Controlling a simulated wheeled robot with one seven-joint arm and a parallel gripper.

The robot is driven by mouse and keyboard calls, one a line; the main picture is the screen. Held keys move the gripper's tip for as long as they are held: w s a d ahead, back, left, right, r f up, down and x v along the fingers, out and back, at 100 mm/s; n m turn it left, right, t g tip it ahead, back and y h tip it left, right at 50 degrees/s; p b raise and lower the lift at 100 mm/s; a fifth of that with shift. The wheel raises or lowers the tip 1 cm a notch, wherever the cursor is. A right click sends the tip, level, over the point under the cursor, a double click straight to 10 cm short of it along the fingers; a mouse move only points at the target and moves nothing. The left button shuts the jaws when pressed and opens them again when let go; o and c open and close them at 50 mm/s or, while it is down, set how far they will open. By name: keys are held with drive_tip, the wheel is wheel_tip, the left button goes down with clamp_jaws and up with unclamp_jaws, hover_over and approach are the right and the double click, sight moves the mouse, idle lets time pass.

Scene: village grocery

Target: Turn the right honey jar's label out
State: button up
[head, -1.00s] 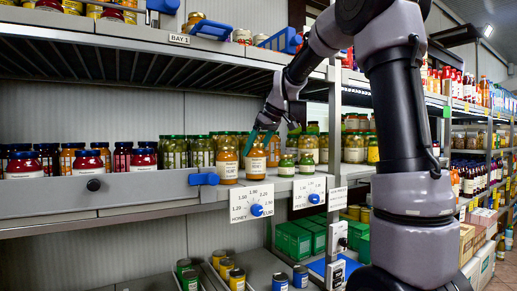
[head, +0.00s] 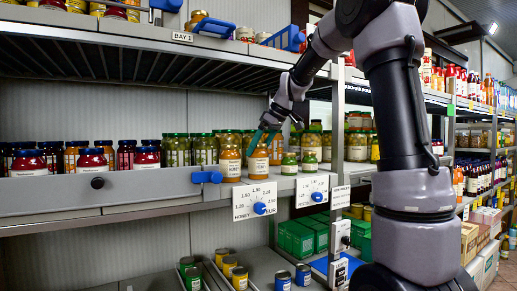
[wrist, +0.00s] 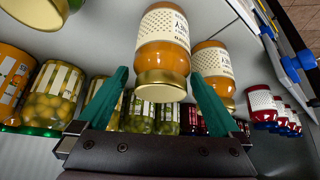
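The right honey jar (head: 258,166), amber with a cream label and gold lid, stands upright at the shelf's front edge. Its label shows at the front in the head view. My gripper (head: 263,138) is at its upper part. In the wrist view, which is upside down, the jar (wrist: 162,48) sits between my two green fingers (wrist: 159,77). They are apart, with a visible gap beside the lid, so the gripper looks open. Label print shows toward the label's right side there. The left honey jar (head: 230,165) stands close beside it and also shows in the wrist view (wrist: 212,68).
Green jars (head: 203,150) stand behind, and small green-lidded jars (head: 289,163) to the right. Dark-lidded red jars (head: 147,157) are at left. A blue clip (head: 206,177) and price dial card (head: 254,201) are on the shelf front. The upper shelf (head: 150,45) overhangs; a post (head: 337,120) is at right.

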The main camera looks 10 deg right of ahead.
drive_tip(key=v, duration=1.1)
drive_tip(key=s+f+m+t+h, duration=0.1)
drive_tip(key=s+f+m, duration=0.6)
drive_tip(key=s, duration=0.5)
drive_tip(key=s+f+m+t+h, duration=0.1)
drive_tip(key=s+f+m, duration=0.5)
drive_tip(key=s, duration=0.7)
drive_tip(key=shift+s+d+f+m+t+h, duration=0.15)
drive_tip(key=shift+d+f+m+t+h, duration=0.25)
drive_tip(key=shift+d+h, duration=0.1)
